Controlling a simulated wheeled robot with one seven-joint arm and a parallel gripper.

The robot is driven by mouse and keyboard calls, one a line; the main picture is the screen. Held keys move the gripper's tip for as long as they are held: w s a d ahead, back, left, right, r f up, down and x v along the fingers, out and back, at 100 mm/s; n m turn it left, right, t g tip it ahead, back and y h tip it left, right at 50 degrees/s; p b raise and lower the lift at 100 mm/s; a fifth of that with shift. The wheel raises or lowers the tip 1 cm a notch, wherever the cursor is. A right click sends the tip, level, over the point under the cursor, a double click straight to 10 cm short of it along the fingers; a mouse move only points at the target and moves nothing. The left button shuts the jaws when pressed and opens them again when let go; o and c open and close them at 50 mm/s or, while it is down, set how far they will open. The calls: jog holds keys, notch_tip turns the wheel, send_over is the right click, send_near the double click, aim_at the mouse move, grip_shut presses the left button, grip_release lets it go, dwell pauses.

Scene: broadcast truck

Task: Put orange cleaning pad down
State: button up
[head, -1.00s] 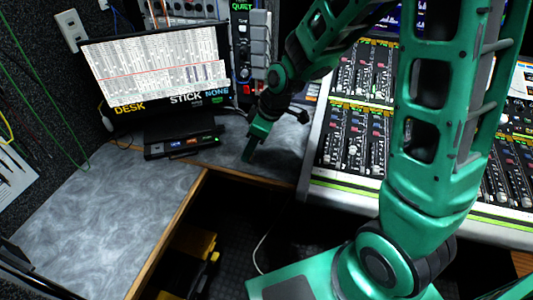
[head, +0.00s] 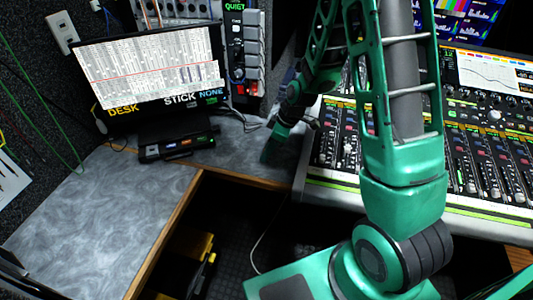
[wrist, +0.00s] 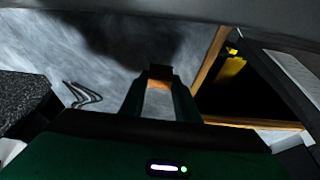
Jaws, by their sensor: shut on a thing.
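My gripper (head: 270,154) is above the grey marbled desk near the mixing console in the head view. In the wrist view its two green fingers (wrist: 160,88) close together on a small dark and orange piece at their tips, the orange cleaning pad (wrist: 160,74). The fingers hide part of the pad, and it cannot be made out in the head view. The grey desk (head: 105,215) shows behind the fingertips in the wrist view. I cannot tell whether the pad touches the desk.
A monitor (head: 150,68) and a dark button box (head: 178,146) stand left of my gripper. The mixing console (head: 330,180) rises close on its right. The desk has a wooden front edge (head: 168,229) with a dark gap beyond it. The desk's left part is clear.

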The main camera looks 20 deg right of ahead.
jog(key=shift+f, duration=0.7)
jog(key=o, duration=1.1)
jog(key=shift+f, duration=0.1)
jog(key=shift+w, duration=0.1)
jog(key=shift+v, duration=6.15)
jog(key=s+d+r+m, duration=0.1)
jog(key=s+d, duration=0.1)
jog(key=s+d+r+m+h, duration=0.1)
jog(key=s+d+r+m, duration=0.1)
jog(key=s, duration=0.1)
jog(key=s+d+r+m, duration=0.1)
jog(key=s+d+r, duration=0.1)
jog(key=shift+s+m+h, duration=0.15)
jog(key=shift+m+h, duration=0.15)
jog(key=shift+m, duration=0.1)
jog(key=s+d+r+m, duration=0.2)
jog(key=s+m, duration=0.2)
jog(key=s, duration=0.3)
jog(key=s+d+r+m+g+h, duration=0.1)
jog(key=s+d+r+m, duration=0.1)
jog(key=s+m, duration=0.2)
jog(key=s+d+r+m+g, duration=0.1)
jog(key=s+m, duration=0.3)
jog(key=s, duration=0.6)
jog(key=shift+s+d+r+h, duration=0.3)
jog(key=shift+d+r+h, duration=0.1)
jog(key=shift+d+r, duration=0.4)
